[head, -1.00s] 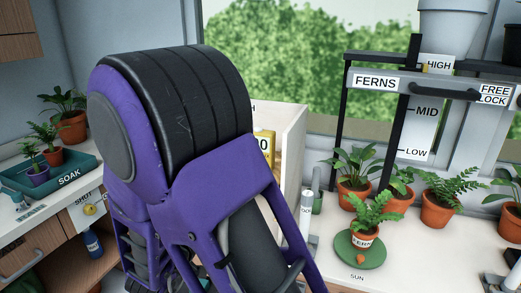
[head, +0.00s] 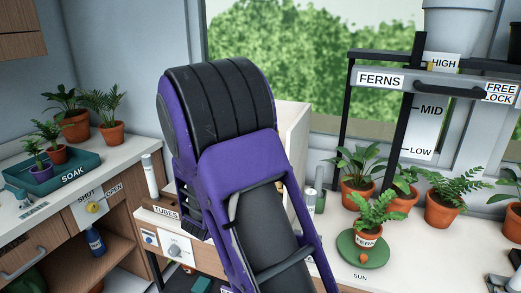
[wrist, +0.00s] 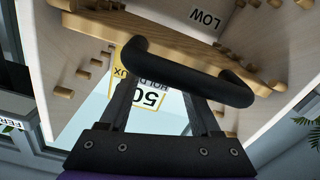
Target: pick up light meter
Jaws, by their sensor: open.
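The light meter (wrist: 148,98), yellow with a white face reading "50" and "HOLD", shows upside down in the wrist view, beyond and between my fingers. Part of it is hidden behind a black handle and my fingers. My gripper (wrist: 160,88) is open, and its fingers point toward the meter. I cannot tell whether they touch it. In the head view my arm hides both the gripper and the meter.
In the wrist view a black handle (wrist: 185,67) on a wooden board (wrist: 200,36) crosses close to my fingers, inside a pale case with several pegs and a "LOW" label. In the head view, potted ferns and a green saucer (head: 346,250) stand on the right counter.

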